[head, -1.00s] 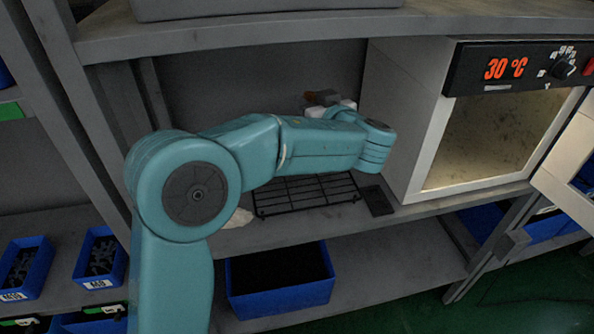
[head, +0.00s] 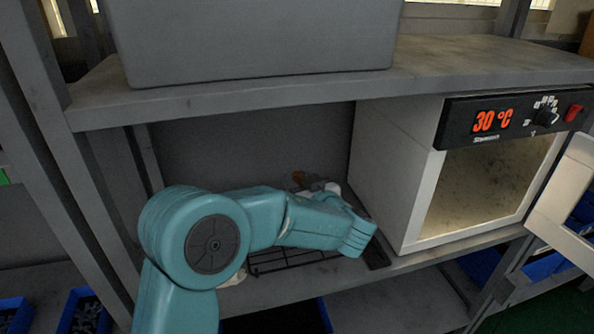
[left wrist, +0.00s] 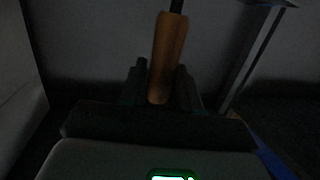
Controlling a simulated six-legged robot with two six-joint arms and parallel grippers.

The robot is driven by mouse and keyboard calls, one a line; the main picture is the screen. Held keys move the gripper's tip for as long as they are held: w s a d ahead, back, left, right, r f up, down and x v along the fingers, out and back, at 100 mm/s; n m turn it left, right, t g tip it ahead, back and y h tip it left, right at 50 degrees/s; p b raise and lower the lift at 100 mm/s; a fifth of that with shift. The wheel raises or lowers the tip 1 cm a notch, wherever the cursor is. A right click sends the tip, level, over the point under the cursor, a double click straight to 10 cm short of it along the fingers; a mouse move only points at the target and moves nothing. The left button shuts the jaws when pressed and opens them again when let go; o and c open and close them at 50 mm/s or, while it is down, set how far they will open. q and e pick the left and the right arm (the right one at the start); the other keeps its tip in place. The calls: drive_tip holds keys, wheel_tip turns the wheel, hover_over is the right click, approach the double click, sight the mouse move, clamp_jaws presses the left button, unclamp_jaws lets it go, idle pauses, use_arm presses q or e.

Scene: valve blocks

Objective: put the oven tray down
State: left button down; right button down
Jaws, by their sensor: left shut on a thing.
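My left gripper (left wrist: 162,90) is shut on an orange-brown wooden handle (left wrist: 168,50), which stands between its two dark fingers in the left wrist view. What the handle belongs to is hidden there. In the head view the left gripper (head: 308,182) is mostly hidden behind my teal wrist, with a small orange-brown piece (head: 298,177) showing beyond it. A black wire rack (head: 285,265) lies on the shelf below my forearm, partly covered by it. I cannot tell whether this rack is the oven tray or a stand for it. My right gripper is not in view.
A white oven (head: 400,175) stands right of my wrist, its door (head: 565,205) open and its display reading 30 °C. The upper shelf (head: 440,75) with a grey box (head: 260,40) is above. A dark flat pad (head: 377,257) lies near the rack. A blue bin is below.

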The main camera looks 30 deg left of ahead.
use_arm(q)
wheel_tip(320, 180, down, 2)
drive_tip(key=shift+w+a+f, duration=0.1)
drive_tip(key=shift+w+f, duration=0.05)
drive_tip(key=shift+f, duration=0.15)
drive_tip(key=c, duration=0.8)
unclamp_jaws()
drive_tip(key=shift+f, duration=0.1)
drive_tip(key=shift+s, duration=0.2)
